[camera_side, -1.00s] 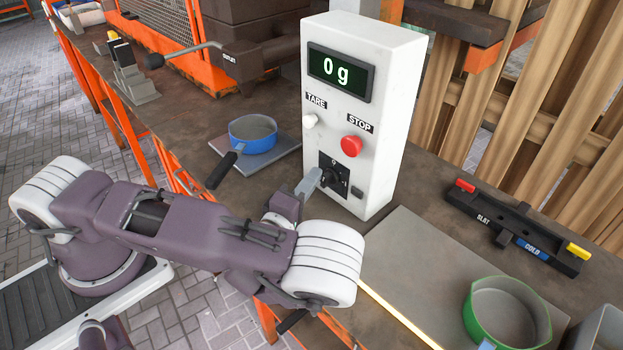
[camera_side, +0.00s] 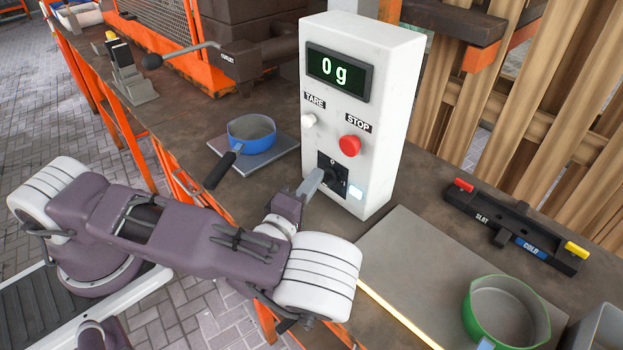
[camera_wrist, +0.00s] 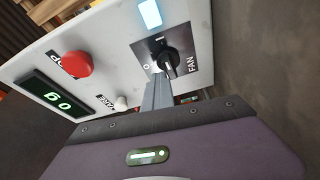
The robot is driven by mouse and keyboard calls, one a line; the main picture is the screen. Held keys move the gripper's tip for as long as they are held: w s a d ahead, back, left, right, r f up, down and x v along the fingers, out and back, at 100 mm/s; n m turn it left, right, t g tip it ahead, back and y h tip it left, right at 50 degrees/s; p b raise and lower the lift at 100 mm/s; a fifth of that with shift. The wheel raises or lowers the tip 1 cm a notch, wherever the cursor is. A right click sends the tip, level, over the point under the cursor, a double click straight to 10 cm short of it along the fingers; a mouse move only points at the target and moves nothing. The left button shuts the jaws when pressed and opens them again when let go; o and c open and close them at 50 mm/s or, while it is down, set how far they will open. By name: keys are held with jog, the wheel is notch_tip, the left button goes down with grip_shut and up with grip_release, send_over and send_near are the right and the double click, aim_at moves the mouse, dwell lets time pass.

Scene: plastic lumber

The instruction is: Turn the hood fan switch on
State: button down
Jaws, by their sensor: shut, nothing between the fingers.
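The fan switch is a black rotary knob (camera_side: 332,178) low on the front of a white control box (camera_side: 378,140). The wrist view shows the knob (camera_wrist: 172,62) on a dark plate marked FAN, turned with its pointer toward the "I" mark. A small indicator (camera_side: 356,193) beside it is lit pale blue; it also glows in the wrist view (camera_wrist: 150,13). My gripper (camera_side: 314,183) is shut and empty, its grey fingertips (camera_wrist: 158,85) right beside the knob. I cannot tell whether they touch it.
A red STOP button (camera_side: 350,146) and a white TARE button (camera_side: 308,120) sit above the switch. A blue pan (camera_side: 251,147) stands on a plate to the left. A green pot (camera_side: 508,335) and a lever block (camera_side: 515,228) are at the right.

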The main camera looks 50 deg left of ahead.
jog(key=shift+d+f, duration=0.1)
jog(key=shift+d, duration=0.05)
jog(key=m, duration=0.3)
jog(key=shift+d+t, duration=0.1)
jog(key=shift+t, duration=0.3)
jog(key=shift+d, duration=0.1)
